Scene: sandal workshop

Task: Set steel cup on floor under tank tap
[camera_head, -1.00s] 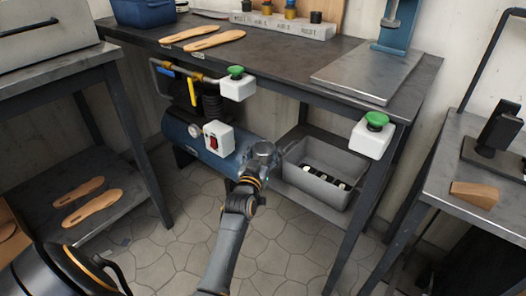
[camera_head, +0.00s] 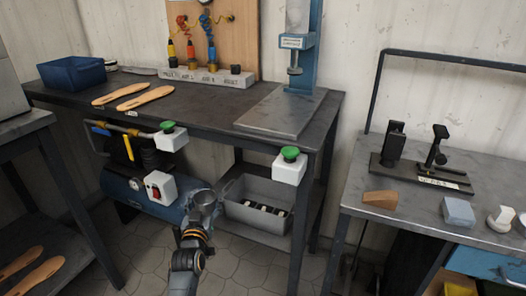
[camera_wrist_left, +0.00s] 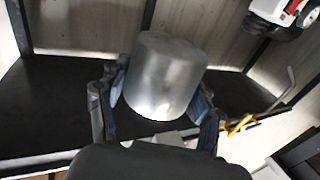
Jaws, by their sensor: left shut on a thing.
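The steel cup (camera_head: 203,203) is held in my left gripper (camera_head: 194,234), in front of the right end of the blue tank (camera_head: 172,213). The tank lies under the dark workbench (camera_head: 185,112). I cannot make out the tank tap; the cup and arm hide part of that end. My right gripper is not in view.
A grey bin (camera_head: 243,215) with dark items stands right of the cup on the lower shelf. White boxes with green buttons (camera_head: 288,167) hang from the bench's front edge, above the cup. A bench leg (camera_head: 302,215) stands to the right. Tiled floor (camera_head: 150,262) shows bare below.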

